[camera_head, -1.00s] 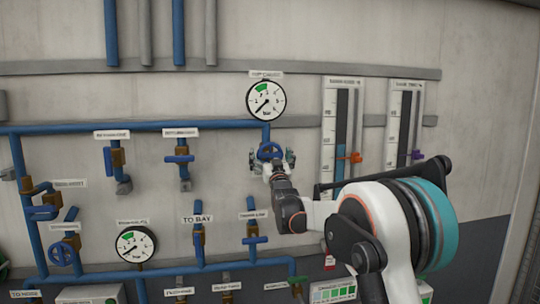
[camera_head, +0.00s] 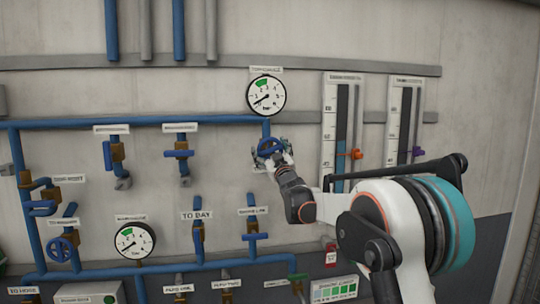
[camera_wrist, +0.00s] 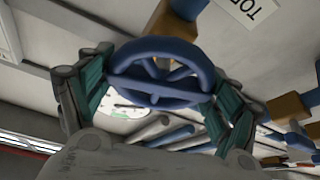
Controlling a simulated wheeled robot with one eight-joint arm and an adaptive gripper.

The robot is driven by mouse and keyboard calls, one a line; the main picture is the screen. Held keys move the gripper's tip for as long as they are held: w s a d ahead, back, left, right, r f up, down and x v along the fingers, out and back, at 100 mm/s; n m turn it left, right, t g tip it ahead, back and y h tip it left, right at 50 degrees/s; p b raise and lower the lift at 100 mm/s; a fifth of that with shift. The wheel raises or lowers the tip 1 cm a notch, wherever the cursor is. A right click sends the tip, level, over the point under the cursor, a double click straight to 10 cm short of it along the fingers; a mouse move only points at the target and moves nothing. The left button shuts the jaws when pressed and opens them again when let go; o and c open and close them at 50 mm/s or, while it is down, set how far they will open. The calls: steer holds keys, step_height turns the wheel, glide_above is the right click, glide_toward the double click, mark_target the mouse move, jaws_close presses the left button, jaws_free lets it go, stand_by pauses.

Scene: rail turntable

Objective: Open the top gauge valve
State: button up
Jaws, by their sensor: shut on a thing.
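The top gauge (camera_head: 266,95) is a round white dial with a green sector, mounted high on the wall. Its needle points to the lower left, near the low end of the scale. Below it, a blue handwheel valve (camera_head: 268,146) sits at the end of the blue pipe. My gripper (camera_head: 271,155) is shut on this wheel, with one finger at each side of the rim. In the wrist view the blue spoked wheel (camera_wrist: 165,46) lies between the teal-padded fingers of my gripper (camera_wrist: 158,88). The valve body behind the wheel is mostly hidden.
Two level columns (camera_head: 341,125) with orange and purple pointers stand right of the valve, close to my arm. Other blue lever valves (camera_head: 177,153) are at the left. A lower gauge (camera_head: 135,240) and another blue handwheel (camera_head: 61,249) sit lower left.

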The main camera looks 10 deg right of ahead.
steer(key=n+g+y+b, duration=0.1)
steer(key=n, duration=0.3)
steer(key=n+g+y+b, duration=0.1)
steer(key=n+y, duration=0.1)
steer(key=n, duration=0.2)
steer(key=shift+f+n+y, duration=0.1)
steer(key=shift+n+y, duration=0.2)
steer(key=shift+n, duration=0.1)
steer(key=n+g, duration=0.1)
steer(key=n, duration=0.2)
steer(key=n+g, duration=0.1)
steer(key=n, duration=0.2)
steer(key=shift+a+g+y, duration=0.15)
steer(key=shift+g+y, duration=0.15)
steer(key=shift+n, duration=0.3)
steer(key=o, duration=1)
steer(key=shift+f, duration=0.1)
steer(key=shift+s, duration=0.1)
steer(key=v, duration=1.1)
steer(key=shift+s+d, duration=0.2)
steer(key=shift+s, duration=0.15)
